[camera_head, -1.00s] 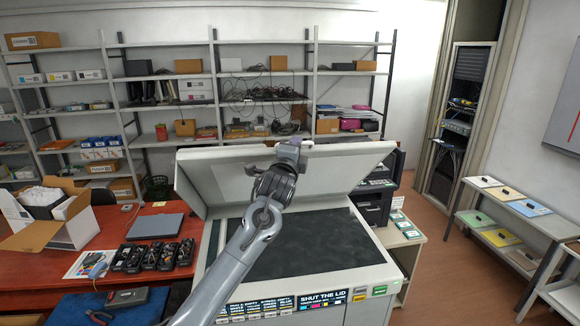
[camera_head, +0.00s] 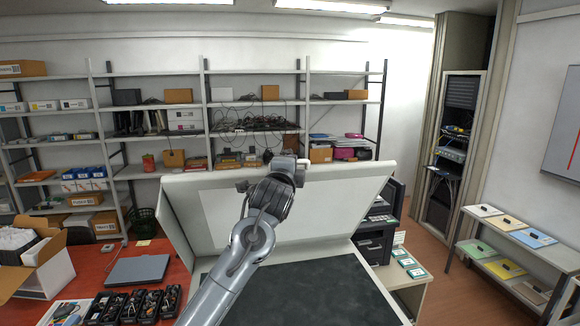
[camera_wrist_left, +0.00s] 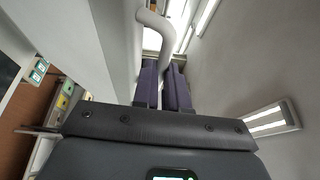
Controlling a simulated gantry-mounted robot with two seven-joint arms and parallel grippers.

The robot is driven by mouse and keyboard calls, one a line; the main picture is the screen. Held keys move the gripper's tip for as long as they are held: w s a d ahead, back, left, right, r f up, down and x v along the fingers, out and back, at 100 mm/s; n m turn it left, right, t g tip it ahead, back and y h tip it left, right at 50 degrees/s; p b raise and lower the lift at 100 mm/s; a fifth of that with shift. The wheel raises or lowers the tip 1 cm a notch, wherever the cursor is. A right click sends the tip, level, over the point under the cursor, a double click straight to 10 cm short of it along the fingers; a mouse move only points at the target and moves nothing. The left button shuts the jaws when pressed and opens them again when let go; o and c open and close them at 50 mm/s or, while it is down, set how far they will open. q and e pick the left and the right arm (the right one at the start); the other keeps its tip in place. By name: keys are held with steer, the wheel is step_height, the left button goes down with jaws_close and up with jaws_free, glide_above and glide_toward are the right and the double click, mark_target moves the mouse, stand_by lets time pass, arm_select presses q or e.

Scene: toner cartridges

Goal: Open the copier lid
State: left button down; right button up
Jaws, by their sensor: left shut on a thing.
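The copier lid (camera_head: 335,206) is a pale panel in the head view. It stands raised and steeply tilted behind the dark copier bed (camera_head: 310,290). My left gripper (camera_head: 285,160) is at the lid's upper edge, and my arm covers part of the lid and bed. In the left wrist view, the two dark purple fingers (camera_wrist_left: 163,84) are shut on the pale curved lid handle (camera_wrist_left: 153,20). My right gripper is not in view.
A red table (camera_head: 105,258) at left holds a closed laptop (camera_head: 138,270), a tray of black cartridges (camera_head: 133,305) and an open cardboard box (camera_head: 45,268). Shelves (camera_head: 200,105) stand behind the lid. A dark machine (camera_head: 376,243) is right of it. Open floor (camera_head: 425,235) lies farther right.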

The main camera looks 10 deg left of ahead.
arm_select(q)
steer(key=shift+s+d+r, duration=0.15)
steer(key=shift+s+r, duration=0.05)
steer(key=shift+r, duration=0.5)
steer(key=c, duration=1.5)
jaws_free()
steer(key=shift+o, duration=0.2)
steer(key=shift+f, duration=0.1)
steer(key=s+f+b, duration=0.1)
steer(key=s+b, duration=0.4)
steer(key=s, duration=0.5)
steer(key=shift+s+b, duration=0.3)
steer(key=shift+b, duration=0.1)
